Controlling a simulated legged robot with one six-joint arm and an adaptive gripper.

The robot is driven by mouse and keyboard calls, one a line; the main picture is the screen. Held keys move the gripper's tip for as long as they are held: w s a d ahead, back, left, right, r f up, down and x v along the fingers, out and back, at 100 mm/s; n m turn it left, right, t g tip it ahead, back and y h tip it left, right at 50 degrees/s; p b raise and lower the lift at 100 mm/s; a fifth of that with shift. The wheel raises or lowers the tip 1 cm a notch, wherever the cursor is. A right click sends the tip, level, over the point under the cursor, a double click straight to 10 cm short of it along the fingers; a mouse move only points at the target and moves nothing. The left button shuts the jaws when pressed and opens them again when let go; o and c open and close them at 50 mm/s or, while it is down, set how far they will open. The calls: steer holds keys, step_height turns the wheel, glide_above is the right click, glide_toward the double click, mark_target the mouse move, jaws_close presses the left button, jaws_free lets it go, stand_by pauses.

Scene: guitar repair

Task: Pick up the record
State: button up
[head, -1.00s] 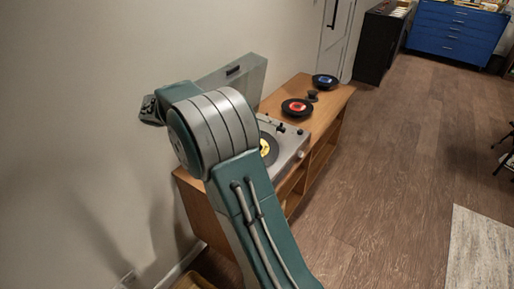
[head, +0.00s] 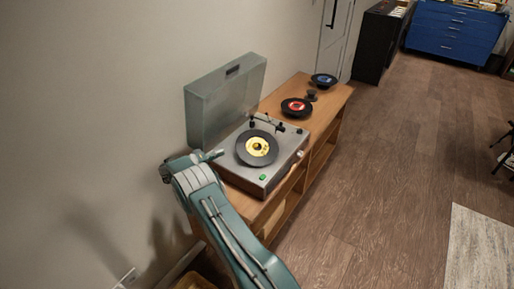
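A black record with a yellow label (head: 257,148) lies on the platter of a grey record player (head: 230,172) with its lid raised. Two more records lie on the wooden cabinet (head: 262,213) beyond it: one with a red label (head: 296,107) and one with a blue label (head: 323,80). My arm reaches up from the bottom to the cabinet's near left end.
The raised translucent lid (head: 226,98) stands along the wall behind the player. A small dark object (head: 311,95) sits between the two far records. The wooden floor (head: 390,170) to the right is clear, with a rug (head: 480,250) at the lower right.

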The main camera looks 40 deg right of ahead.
mark_target(242, 143)
steer(key=d, duration=0.9)
steer(key=shift+s+d, duration=0.4)
jaws_close()
steer(key=shift+r, duration=0.1)
